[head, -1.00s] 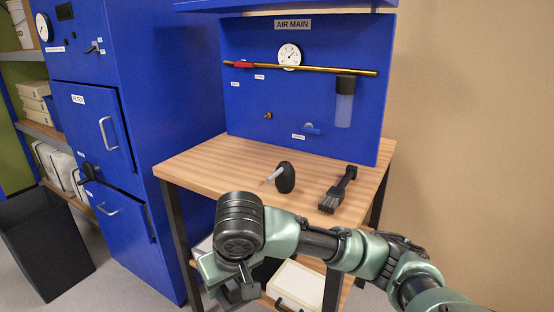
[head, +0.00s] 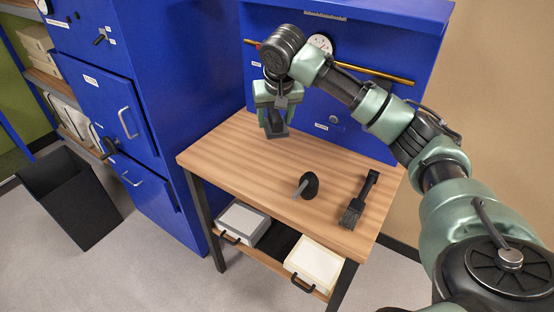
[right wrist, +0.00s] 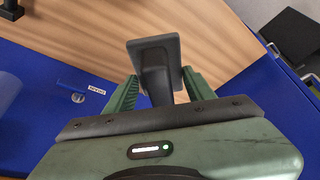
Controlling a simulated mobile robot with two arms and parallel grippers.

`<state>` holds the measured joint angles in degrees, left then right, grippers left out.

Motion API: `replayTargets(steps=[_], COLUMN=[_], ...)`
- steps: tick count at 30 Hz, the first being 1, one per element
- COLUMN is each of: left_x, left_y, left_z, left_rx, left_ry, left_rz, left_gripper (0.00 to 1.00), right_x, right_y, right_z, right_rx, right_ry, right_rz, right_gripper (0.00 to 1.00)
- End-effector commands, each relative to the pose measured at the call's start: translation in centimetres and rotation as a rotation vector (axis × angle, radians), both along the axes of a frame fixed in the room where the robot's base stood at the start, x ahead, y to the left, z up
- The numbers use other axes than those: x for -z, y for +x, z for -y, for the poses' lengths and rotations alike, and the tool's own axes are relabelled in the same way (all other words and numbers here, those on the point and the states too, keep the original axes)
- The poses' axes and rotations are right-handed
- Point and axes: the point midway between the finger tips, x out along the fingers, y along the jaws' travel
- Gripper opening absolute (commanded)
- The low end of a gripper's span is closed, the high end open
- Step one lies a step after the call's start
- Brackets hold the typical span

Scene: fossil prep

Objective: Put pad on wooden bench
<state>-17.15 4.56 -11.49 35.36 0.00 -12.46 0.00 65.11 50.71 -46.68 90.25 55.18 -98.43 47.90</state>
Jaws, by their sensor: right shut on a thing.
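The pad (right wrist: 155,62) is a dark grey block with a flat rectangular face and a narrower grip. My right gripper (head: 272,108) is shut on its grip, with a green finger on each side in the right wrist view. In the head view the pad (head: 277,131) hangs below the fingers at the back left of the wooden bench (head: 232,150), close to its top. I cannot tell whether it touches the wood. The bench top also shows in the right wrist view (right wrist: 215,30). My left gripper is not in view.
A black rounded tool (head: 310,184) and a black brush (head: 357,205) lie on the right half of the bench. A blue panel with a brass pipe (head: 375,73) stands behind. A blue cabinet (head: 165,120) stands left. Bare wood lies at the left and middle.

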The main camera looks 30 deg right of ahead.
Motion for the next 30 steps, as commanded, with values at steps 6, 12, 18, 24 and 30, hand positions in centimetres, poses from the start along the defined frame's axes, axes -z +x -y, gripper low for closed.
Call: replayTargets(steps=[6,12,18,24,30], left_x=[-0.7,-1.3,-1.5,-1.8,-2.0], left_y=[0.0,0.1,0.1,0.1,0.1], left_z=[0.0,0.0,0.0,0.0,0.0], left_rx=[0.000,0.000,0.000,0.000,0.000], left_ry=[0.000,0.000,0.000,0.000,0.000], left_rz=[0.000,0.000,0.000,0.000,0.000], left_gripper=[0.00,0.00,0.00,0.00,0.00], right_x=[6.0,10.9,13.5,15.9,18.0], right_y=[-0.2,-0.1,-0.1,-0.1,-0.1], right_z=[0.0,0.0,-0.1,-0.2,-0.1], right_rx=[0.000,-0.001,-0.001,-0.002,0.000], right_ry=[-0.003,-0.002,-0.001,0.000,0.000], right_rz=[-0.005,-0.003,0.001,-0.002,0.001], right_gripper=[0.21,0.21,0.21,0.21,0.21])
